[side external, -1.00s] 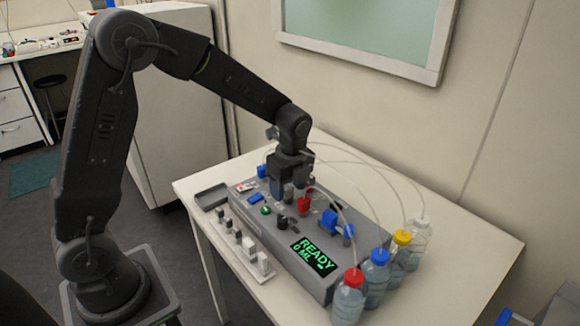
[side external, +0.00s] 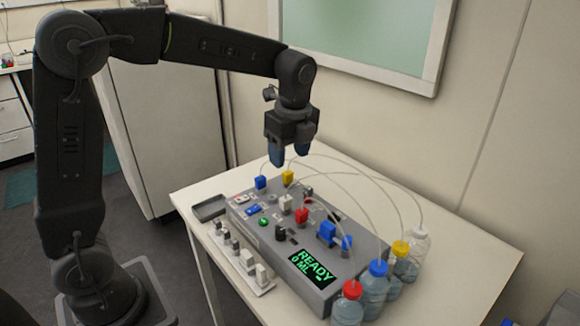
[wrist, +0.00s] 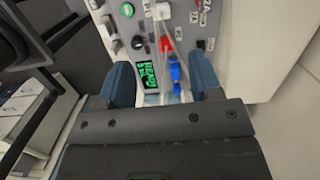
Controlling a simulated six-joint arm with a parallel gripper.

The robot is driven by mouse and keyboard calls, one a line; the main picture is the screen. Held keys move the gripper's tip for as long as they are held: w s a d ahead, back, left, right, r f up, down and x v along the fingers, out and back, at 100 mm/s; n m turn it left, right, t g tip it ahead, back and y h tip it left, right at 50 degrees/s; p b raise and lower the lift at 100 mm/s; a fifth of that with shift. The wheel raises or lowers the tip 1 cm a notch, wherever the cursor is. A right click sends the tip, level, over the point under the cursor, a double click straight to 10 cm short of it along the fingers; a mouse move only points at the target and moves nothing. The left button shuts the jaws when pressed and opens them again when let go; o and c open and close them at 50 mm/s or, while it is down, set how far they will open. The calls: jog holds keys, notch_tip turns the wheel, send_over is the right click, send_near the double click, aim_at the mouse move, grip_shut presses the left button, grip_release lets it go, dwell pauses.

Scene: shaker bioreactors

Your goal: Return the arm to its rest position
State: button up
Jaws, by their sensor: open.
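My gripper (side external: 291,158) hangs above the grey bioreactor console (side external: 352,262), pointing down, with its blue fingertips apart and nothing between them. In the wrist view my gripper (wrist: 163,85) shows its two blue fingers spread on either side of the console's green display (wrist: 150,76). The display reads READY and 0 ML in the side view (side external: 314,265). A red connector (side external: 302,215), a blue connector (side external: 261,183) and a yellow connector (side external: 288,177) stand on the console top below and around my gripper. My gripper is clear of all of them.
Several bottles with coloured caps, such as the red-capped bottle (side external: 348,309), stand at the console's right end, with clear tubes arching over the console. A white rack (side external: 262,285) and a small dark tray (side external: 209,208) lie along its front. The wall is behind the table.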

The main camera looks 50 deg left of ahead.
jog(key=s+d+r+n+t, duration=0.1)
jog(key=s+n+t, duration=0.1)
jog(key=s+n, duration=0.7)
jog(key=s+d+n+t+h, duration=0.1)
jog(key=s+n+t, duration=0.2)
jog(key=s+n, duration=0.5)
jog(key=s, duration=0.3)
jog(key=shift+d+r+n+t, duration=0.3)
jog(key=shift+d+r+n, duration=0.05)
jog(key=shift+n, duration=0.05)
